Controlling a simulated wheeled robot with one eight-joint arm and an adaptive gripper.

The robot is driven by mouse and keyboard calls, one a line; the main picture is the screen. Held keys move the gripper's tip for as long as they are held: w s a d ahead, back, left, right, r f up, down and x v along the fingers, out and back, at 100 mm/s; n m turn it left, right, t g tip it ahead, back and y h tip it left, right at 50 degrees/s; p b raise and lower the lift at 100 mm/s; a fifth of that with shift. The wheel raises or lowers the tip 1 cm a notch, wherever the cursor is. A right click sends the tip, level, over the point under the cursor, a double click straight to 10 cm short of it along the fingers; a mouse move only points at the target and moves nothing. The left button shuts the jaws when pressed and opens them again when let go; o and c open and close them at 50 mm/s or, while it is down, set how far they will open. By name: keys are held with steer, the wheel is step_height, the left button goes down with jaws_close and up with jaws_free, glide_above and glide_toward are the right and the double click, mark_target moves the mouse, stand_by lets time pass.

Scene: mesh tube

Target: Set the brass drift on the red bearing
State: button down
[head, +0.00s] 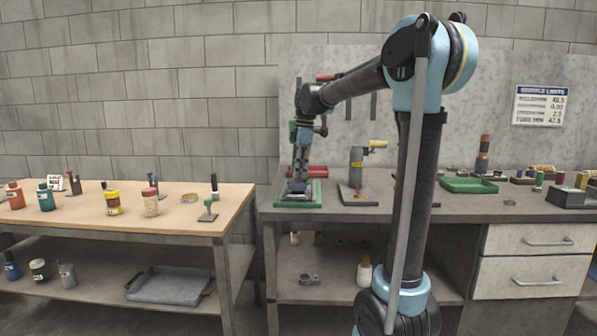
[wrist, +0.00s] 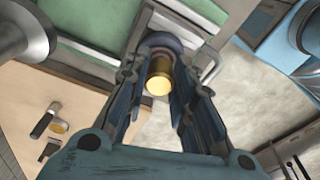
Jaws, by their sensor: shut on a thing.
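My gripper (head: 298,187) is low over the near-left corner of the grey workbench, pointing down above a green tray (head: 285,204). In the wrist view my gripper (wrist: 168,88) has its two fingers on either side of a brass cylinder, the brass drift (wrist: 158,78), and is shut on it. A dark blue-grey rounded thing (wrist: 159,41) shows just beyond the drift; whether they touch I cannot tell. The drift is too small to make out in the head view. I cannot pick out a red bearing in either view.
A grey press-like stand (head: 357,168) with a yellow handle stands right of the tray. A red tray (head: 312,171) lies behind my gripper. Another green tray (head: 468,185) is farther right. A wooden table (head: 120,228) with several bottles stands left, across a narrow gap.

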steer(key=shift+f, duration=0.6)
stand_by(0.7)
steer(key=c, duration=1.3)
jaws_free()
steer(key=shift+r, duration=0.1)
step_height(320, 180, up, 11)
steer(key=d, duration=0.1)
steer(key=s+d+f+m, duration=0.5)
steer(key=s+d, duration=0.2)
steer(key=s+d+f+m, duration=0.4)
steer(key=s+f+m, duration=0.1)
steer(key=s+f, duration=0.3)
steer(key=s+d+f+m+t+h, duration=0.1)
steer(key=s+d+f+m, duration=0.3)
steer(key=s+f, duration=0.4)
steer(key=s+d+f+m+t, duration=0.1)
steer(key=s+d+f+m, duration=0.4)
steer(key=f, duration=0.8)
steer(key=shift+s+f+m, duration=0.1)
steer(key=shift+s+m, duration=0.5)
steer(key=shift+s, duration=1.25)
